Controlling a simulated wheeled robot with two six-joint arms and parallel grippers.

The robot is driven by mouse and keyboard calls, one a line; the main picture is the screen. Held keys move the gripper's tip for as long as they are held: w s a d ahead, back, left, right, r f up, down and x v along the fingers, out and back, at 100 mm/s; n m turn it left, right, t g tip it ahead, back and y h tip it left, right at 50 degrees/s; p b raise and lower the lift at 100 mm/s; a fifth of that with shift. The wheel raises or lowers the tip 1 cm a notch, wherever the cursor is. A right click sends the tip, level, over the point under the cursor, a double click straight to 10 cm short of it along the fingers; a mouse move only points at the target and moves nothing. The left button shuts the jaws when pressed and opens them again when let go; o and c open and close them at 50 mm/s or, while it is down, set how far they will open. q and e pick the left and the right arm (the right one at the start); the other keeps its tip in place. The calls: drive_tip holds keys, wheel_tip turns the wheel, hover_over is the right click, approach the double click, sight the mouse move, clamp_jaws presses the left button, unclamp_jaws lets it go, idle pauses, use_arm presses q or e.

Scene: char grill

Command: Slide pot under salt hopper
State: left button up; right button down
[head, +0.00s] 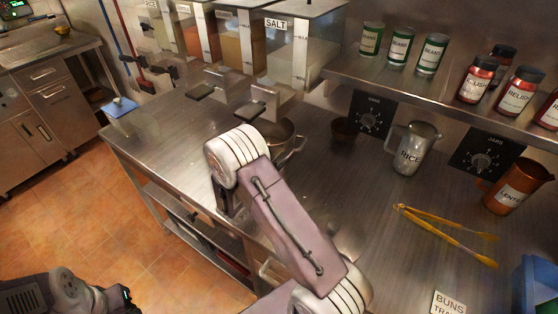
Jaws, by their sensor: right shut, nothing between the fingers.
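The metal pot (286,134) stands on the steel counter below the salt hopper (305,45), with a handle on its right side. My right arm's wrist hides its lower left part. The hopper is clear, labelled SALT, with a dark-handled spout (258,103) above the pot. I cannot tell whether the pot is centred under it. My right gripper (229,205) points down in front and left of the pot, shut and empty, mostly hidden by its own wrist. My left gripper (118,298) is a dark shape low at left, over the floor; its fingers are unclear.
More hoppers (238,45) stand left of the salt. A small dark bowl (345,130), a RICE pitcher (414,148), a copper pitcher (516,187) and yellow tongs (445,235) are on the counter at right. A shelf (440,92) with cans and jars overhangs the back.

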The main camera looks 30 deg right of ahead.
drive_tip(key=x, duration=0.3)
drive_tip(key=shift+w, duration=0.15)
drive_tip(key=shift+d, duration=0.15)
